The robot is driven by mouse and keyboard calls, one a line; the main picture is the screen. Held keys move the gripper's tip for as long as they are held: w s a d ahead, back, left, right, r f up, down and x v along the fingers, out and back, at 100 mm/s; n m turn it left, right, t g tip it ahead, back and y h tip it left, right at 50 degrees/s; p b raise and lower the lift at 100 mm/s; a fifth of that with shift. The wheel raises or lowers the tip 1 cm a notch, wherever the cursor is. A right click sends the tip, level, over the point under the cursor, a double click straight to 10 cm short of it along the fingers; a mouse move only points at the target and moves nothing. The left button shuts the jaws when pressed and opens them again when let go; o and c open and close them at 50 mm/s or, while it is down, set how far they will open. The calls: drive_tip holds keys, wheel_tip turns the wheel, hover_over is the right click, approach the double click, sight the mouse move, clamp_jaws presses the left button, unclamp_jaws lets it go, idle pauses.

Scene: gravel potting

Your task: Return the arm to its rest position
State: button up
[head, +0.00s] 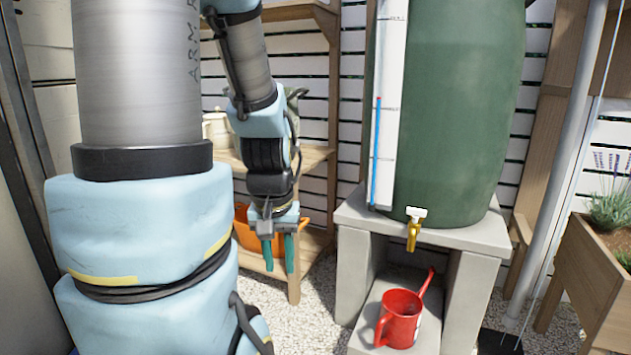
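My gripper (279,252) hangs at the end of my arm, left of the middle of the head view, with its two green fingers pointing down. The fingers are apart with a gap between them, and nothing shows between them. It hangs in front of a wooden shelf (317,157) and left of the stone stand (352,265), not visibly holding anything. My large blue and grey arm links fill the left of the view.
A green barrel (455,110) with a brass tap (412,235) stands on the stone stand. A red watering can (400,318) sits below the tap. An orange container (245,232) is on the lower shelf behind my gripper. A wooden planter (590,275) stands at right. Gravel (300,325) covers the floor.

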wheel_tip(320, 180, up, 32)
drive_tip(key=p, duration=3)
